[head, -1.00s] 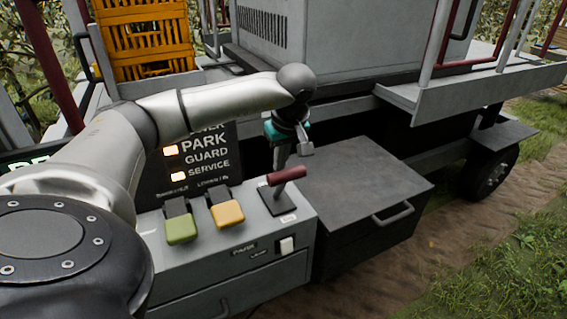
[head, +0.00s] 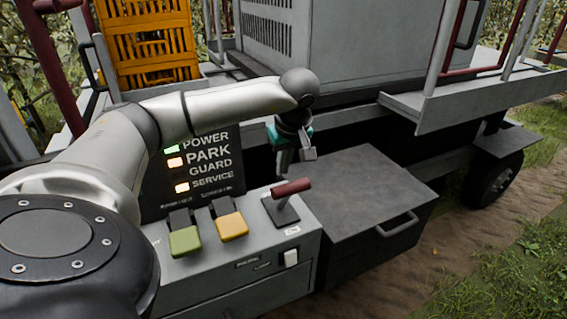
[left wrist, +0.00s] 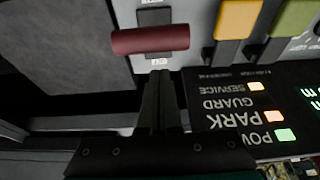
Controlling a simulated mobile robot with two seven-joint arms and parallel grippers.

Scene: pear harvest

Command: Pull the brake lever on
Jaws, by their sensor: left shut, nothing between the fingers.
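The brake lever (head: 291,188) has a dark red cross handle on a short grey stem and stands at the right end of the grey control console (head: 262,262). In the left wrist view the handle (left wrist: 150,40) lies just beyond my fingertips. My left gripper (head: 283,172) is behind the handle, on the side towards the machine, with its fingers pointing down. In the left wrist view my left gripper (left wrist: 160,76) is shut and empty, with a small gap to the handle. My right gripper is not in view.
A green pedal-like switch (head: 185,240) and a yellow one (head: 232,226) sit left of the lever. The dark display (head: 200,170) shows lit POWER, PARK and SERVICE lamps. A dark box (head: 365,195) with a handle stands to the right. An orange crate (head: 150,45) is behind.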

